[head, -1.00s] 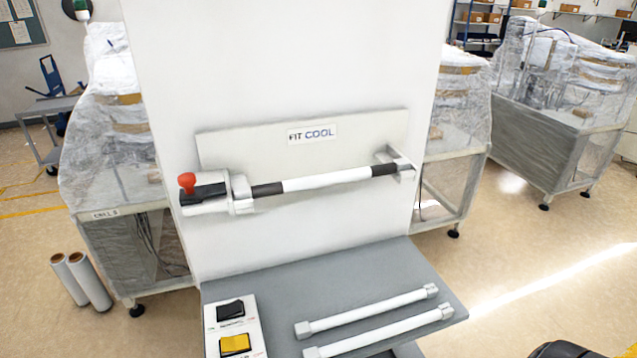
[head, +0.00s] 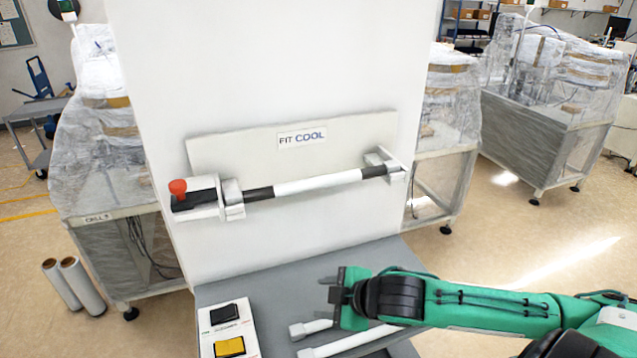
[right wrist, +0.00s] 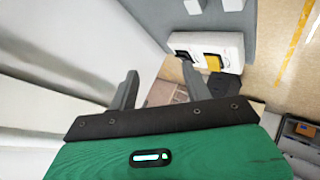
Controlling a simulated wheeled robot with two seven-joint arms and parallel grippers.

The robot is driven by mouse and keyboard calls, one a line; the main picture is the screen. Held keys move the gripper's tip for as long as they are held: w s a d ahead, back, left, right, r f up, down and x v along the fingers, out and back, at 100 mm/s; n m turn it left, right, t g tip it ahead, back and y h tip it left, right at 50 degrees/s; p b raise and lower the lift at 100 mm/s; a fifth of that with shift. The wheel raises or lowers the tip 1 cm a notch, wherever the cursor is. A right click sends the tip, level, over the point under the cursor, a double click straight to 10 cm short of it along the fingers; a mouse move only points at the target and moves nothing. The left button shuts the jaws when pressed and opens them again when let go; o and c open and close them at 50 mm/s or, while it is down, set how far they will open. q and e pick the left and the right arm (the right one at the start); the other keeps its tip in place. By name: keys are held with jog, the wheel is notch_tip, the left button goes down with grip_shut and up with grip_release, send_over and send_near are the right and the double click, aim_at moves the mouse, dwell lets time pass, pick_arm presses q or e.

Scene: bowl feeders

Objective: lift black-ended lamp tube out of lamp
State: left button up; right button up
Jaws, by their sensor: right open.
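The black-ended lamp tube (head: 318,183) is white in the middle with black ends. It sits in the lamp (head: 232,198), between the left holder with the red knob (head: 178,187) and the right end holder (head: 392,166). My right gripper (head: 330,289) is open and empty, below the tube and above the grey shelf, its fingers pointing left in the head view. Its two fingers (right wrist: 160,88) also show in the right wrist view, with nothing between them. My left gripper is not in view.
The grey shelf (head: 270,278) holds a switch box (head: 228,328) with a black and a yellow switch. Two white tubes (head: 345,342) lie on it, partly hidden by my right arm. A white panel (head: 270,70) stands behind the lamp.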

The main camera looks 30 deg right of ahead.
jog(key=w+d+r+n, duration=0.35)
jog(key=d+r, duration=0.25)
jog(key=r, duration=0.5)
jog(key=n+t, duration=0.2)
send_near(322, 182)
jog(key=shift+x, duration=2.1)
jog(key=shift+w+d, duration=0.15)
jog(key=shift+x, duration=2.5)
grip_shut()
